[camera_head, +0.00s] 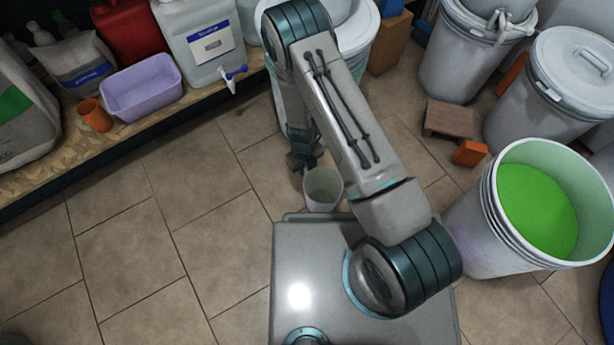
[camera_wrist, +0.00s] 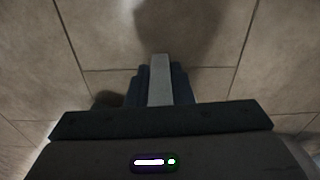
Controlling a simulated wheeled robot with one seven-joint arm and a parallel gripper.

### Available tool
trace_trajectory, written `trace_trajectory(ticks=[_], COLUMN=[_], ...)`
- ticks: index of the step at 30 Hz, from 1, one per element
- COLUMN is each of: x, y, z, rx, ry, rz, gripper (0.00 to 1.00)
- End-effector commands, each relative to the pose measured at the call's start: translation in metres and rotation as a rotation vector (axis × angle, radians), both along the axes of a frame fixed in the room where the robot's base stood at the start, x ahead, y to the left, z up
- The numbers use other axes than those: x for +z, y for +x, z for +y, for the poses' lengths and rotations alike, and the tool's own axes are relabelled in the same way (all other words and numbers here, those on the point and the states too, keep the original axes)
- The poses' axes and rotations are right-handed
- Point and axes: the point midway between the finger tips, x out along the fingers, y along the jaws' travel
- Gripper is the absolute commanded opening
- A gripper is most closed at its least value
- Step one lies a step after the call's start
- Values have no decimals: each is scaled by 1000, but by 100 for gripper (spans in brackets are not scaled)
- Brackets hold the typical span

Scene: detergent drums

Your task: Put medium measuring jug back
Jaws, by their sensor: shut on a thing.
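A pale, whitish jug (camera_head: 323,189) shows in the head view, just beyond the front edge of my base, with its open top facing up. I take it for the medium measuring jug. My gripper (camera_head: 303,160) points down right beside its upper left rim, partly hidden by my arm. In the wrist view my gripper's dark fingers (camera_wrist: 159,88) are closed on a light grey upright strip (camera_wrist: 159,78), apparently the jug's handle. The jug's body cannot be made out in the wrist view. Whether its bottom touches the floor is unclear.
A low wooden shelf (camera_head: 150,122) at left carries a lilac tub (camera_head: 142,90), an orange cup (camera_head: 95,115) and a white canister with a tap (camera_head: 200,40). An open drum of green stuff (camera_head: 537,210) stands at right; lidded drums (camera_head: 560,95) stand behind. Tiled floor at left is clear.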

Motion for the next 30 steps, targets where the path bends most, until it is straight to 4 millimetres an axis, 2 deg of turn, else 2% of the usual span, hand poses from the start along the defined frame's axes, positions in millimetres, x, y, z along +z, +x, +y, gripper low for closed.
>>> trace_trajectory(ticks=[3, 6, 18, 19, 21, 30], x=[-25, -40, -43, -43, -43, -42], y=[-1, 0, 0, 0, 0, 0], z=[0, 0, 0, 0, 0, 0], rx=[0, 0, 1, 0, 0, 0], ry=[0, 0, 0, 0, 0, 0], rz=[2, 1, 0, 0, 0, 0], gripper=[0, 0, 0, 23, 42, 42])
